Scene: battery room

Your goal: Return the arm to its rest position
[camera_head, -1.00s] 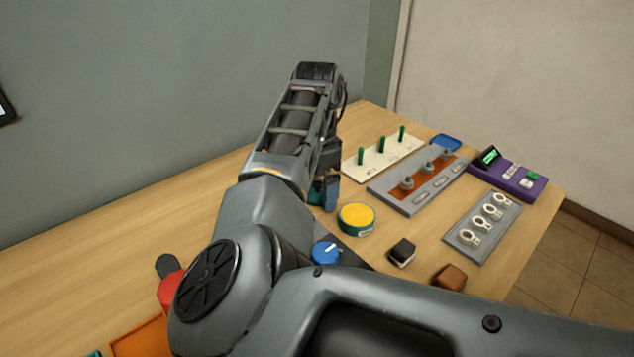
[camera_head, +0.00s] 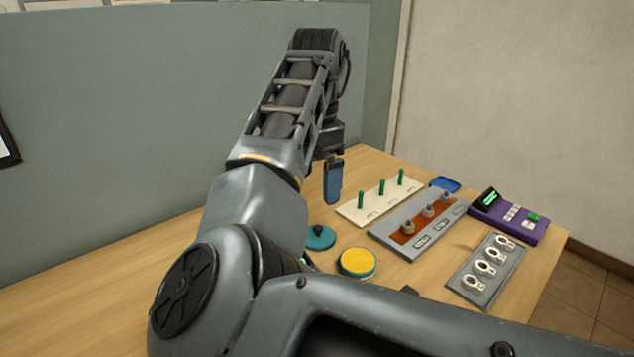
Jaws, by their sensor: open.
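My grey arm reaches from the bottom of the view up and over the table (camera_head: 130,262). My gripper (camera_head: 332,198) hangs from the wrist at the arm's far end, pointing down above the tabletop. A blue finger shows; the rest is mostly hidden by the arm. The gripper is open, and I see nothing held in it.
A teal disc with a black knob (camera_head: 320,238) and a yellow-topped round tin (camera_head: 357,262) sit near my arm. Right are a grey-and-orange terminal board (camera_head: 398,238), a blue dish (camera_head: 445,184), a purple device (camera_head: 535,232) and a grey ring-lug tray (camera_head: 468,288). A grey panel (camera_head: 130,110) stands behind.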

